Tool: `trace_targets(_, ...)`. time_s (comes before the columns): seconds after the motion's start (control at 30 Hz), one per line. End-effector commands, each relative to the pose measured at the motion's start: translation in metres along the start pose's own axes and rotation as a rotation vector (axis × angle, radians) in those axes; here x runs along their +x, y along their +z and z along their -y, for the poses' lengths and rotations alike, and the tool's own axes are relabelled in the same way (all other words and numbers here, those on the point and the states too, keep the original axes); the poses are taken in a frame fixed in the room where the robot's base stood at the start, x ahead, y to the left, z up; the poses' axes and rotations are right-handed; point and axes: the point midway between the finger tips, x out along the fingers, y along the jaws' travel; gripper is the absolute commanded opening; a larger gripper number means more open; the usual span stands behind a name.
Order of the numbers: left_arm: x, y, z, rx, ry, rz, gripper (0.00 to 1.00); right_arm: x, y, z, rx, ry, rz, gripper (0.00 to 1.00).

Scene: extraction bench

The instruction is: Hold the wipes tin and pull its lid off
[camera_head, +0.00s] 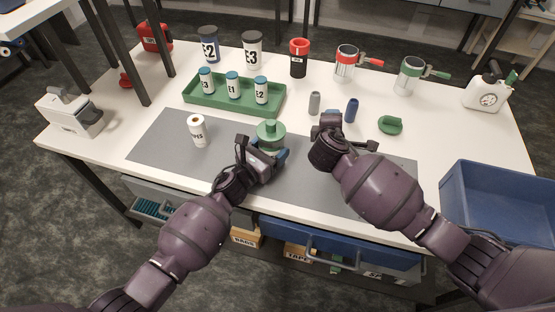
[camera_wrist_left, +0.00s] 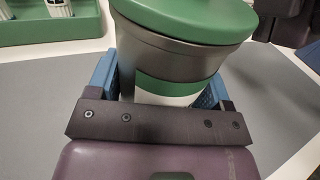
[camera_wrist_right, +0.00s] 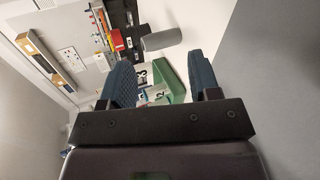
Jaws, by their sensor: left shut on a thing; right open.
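The wipes tin is a grey tin (camera_wrist_left: 185,57) with a green-and-white label, standing upright on the grey mat. Its green lid (camera_head: 270,136) has a raised knob and sits on top; the lid (camera_wrist_left: 195,18) also shows in the left wrist view. My left gripper (camera_head: 263,150) is shut on the tin's body, below the lid, with a blue finger on either side. My right gripper (camera_head: 328,122) is open and empty, to the right of the tin and apart from it. The right wrist view shows nothing between its fingers (camera_wrist_right: 165,85).
A green rack (camera_head: 205,101) of bottles stands behind the tin. A white cylinder (camera_head: 198,133) stands on the mat to the left. A blue bin (camera_head: 500,205) is at right.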

Motion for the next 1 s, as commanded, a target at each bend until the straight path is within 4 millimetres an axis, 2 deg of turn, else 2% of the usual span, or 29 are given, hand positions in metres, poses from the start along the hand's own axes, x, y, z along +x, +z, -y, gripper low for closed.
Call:
trace_targets(0.17,0.0,0.0,0.0,0.0,0.0,0.0,0.31,-0.019,-0.005,0.008,-0.305,0.099,-0.004,0.56)
trace_targets(0.37,0.0,0.0,0.0,0.0,0.0,0.0,0.31,-0.059,-0.035,0.015,-0.643,0.224,-0.033,0.56)
trace_targets(0.6,0.0,0.0,0.0,0.0,0.0,0.0,0.31,-0.115,-0.07,0.019,-1.026,0.395,-0.024,0.56)
trace_targets(0.8,0.0,0.0,0.0,0.0,0.0,0.0,0.31,-0.157,-0.091,0.019,-1.279,0.522,0.022,0.56)
trace_targets(1.0,0.0,0.0,0.0,0.0,0.0,0.0,0.31,-0.182,-0.103,0.017,-1.412,0.595,0.061,0.56)
